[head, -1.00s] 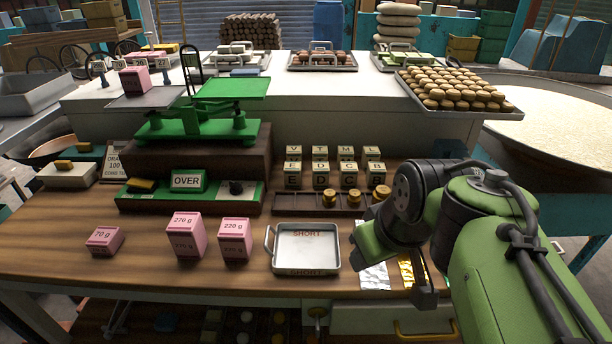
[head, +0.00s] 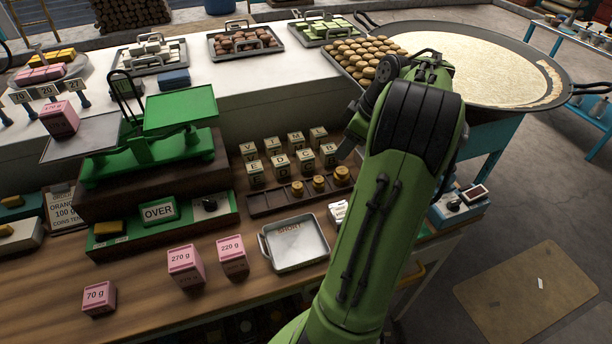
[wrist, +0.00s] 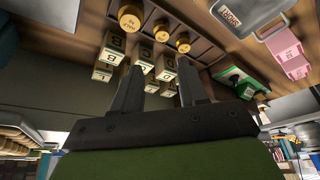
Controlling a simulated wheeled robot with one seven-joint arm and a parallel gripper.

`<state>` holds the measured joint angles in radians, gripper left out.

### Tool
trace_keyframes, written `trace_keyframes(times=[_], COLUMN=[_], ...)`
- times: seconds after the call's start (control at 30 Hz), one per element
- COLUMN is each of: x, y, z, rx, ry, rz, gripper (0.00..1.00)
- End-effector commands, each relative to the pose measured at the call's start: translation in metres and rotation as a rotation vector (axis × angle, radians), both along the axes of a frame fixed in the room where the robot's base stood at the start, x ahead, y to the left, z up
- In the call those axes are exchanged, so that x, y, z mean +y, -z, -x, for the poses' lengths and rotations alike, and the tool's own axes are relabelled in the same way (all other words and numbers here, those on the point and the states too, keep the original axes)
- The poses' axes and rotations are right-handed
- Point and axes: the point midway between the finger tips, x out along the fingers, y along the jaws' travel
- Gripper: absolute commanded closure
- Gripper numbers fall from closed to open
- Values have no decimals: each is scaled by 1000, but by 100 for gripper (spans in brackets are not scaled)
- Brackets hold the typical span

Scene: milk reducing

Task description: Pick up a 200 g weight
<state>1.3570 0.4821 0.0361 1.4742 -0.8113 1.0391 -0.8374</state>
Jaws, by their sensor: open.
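Three brass weights of rising size sit in a dark tray (head: 262,204) on the bench: small (head: 297,188), middle (head: 319,183) and large (head: 342,175). They also show in the wrist view, the large one (wrist: 131,17) nearest and the small one (wrist: 183,42) farthest. I cannot read their markings well enough to tell which is 200 g. My gripper (wrist: 160,84) is open and empty, its two dark fingers apart, not touching the weights. In the head view my green arm hides most of it.
Lettered blocks (head: 255,173) stand in rows just behind the weights. A metal tray (head: 296,257) lies in front. Pink boxes (head: 185,264) and a green balance scale (head: 150,150) are to the left. A large round pan (head: 470,62) is at the back right.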

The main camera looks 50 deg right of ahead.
Motion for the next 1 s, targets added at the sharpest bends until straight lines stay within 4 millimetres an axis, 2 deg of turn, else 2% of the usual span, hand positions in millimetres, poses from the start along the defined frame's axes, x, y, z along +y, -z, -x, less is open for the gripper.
trace_keyframes(times=[0.2, 0.4, 0.57, 0.7, 0.8, 1.0], x=[7, 11, 13, 17, 18, 18], y=[52, 91, 107, 133, 143, 145], z=[-19, -36, -42, -52, -57, -59], rx=[1, 1, 2, 2, 0, 1], ry=[-4, -2, -2, -2, -1, 0], rz=[-5, -3, -3, -4, -2, -1], gripper=[58, 58, 58, 58, 58, 58])
